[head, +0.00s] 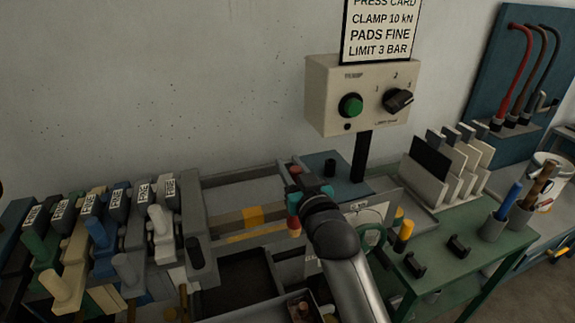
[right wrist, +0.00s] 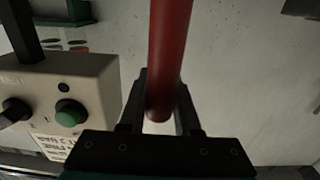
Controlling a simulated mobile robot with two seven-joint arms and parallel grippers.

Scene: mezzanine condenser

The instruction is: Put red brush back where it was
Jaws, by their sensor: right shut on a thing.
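The red brush shows in the right wrist view as a smooth red handle (right wrist: 169,50) running up out of the picture; its bristles are not seen. My right gripper (right wrist: 160,112) is shut on this handle, one dark finger on each side. In the head view my right gripper (head: 293,203) is small and partly hidden by my dark wrist, over the middle of the bench in front of the control box. A grey cup (head: 494,229) at the right holds a blue-handled brush (head: 509,199). My left gripper is not in view.
The control box (head: 324,98) with a green button stands on a black post behind my right gripper. Upright plates (head: 425,187) stand in a rack right of the post. Several labelled tools (head: 103,236) line the left. A brown-handled item (head: 541,180) stands near the cup.

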